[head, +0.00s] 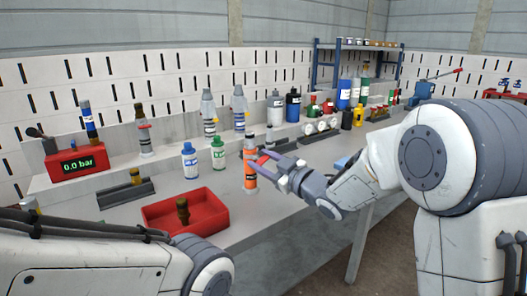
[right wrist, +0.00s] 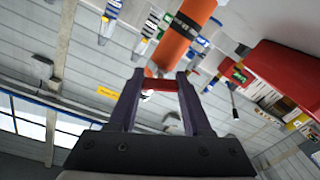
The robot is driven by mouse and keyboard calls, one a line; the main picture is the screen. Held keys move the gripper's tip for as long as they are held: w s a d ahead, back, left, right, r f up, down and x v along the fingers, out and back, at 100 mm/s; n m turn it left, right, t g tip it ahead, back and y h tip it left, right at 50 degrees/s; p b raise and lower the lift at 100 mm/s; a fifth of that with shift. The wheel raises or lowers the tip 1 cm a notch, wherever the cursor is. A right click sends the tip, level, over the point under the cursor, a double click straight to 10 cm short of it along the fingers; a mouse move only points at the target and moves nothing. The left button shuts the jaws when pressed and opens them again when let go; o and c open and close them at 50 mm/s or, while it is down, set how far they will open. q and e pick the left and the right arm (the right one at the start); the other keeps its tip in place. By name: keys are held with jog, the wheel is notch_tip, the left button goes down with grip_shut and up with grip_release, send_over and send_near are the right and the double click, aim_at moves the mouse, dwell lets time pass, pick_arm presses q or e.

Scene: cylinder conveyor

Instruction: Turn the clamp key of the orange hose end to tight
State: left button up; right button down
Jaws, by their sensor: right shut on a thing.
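The orange hose end (head: 250,178) stands upright near the table's front edge, with a dark band and a grey top. It also shows as an orange cylinder with a black band in the right wrist view (right wrist: 183,38). Its red clamp key (right wrist: 158,86) lies between the fingertips of my right gripper (right wrist: 160,77), which is shut on it. In the head view the right gripper (head: 268,168) reaches in from the right against the hose end, partly hiding the key. My left arm shows at the lower left; its gripper is out of view.
A red tray (head: 158,218) holding a brown-topped fitting (head: 182,211) stands left of the hose end. Blue (head: 190,163) and green-capped (head: 218,156) bottles stand close behind it. A red gauge box (head: 77,163) reads 0.0 bar. Bare tabletop lies around the hose end's base.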

jog(key=m+p, duration=0.2)
jog(key=m, duration=0.1)
jog(key=shift+r, duration=0.1)
jog(key=shift+m+p, duration=0.8)
jog(key=shift+m, duration=0.2)
jog(key=shift+f, duration=0.2)
jog(key=shift+c, duration=1.6)
grip_release()
jog(key=shift+r, duration=0.1)
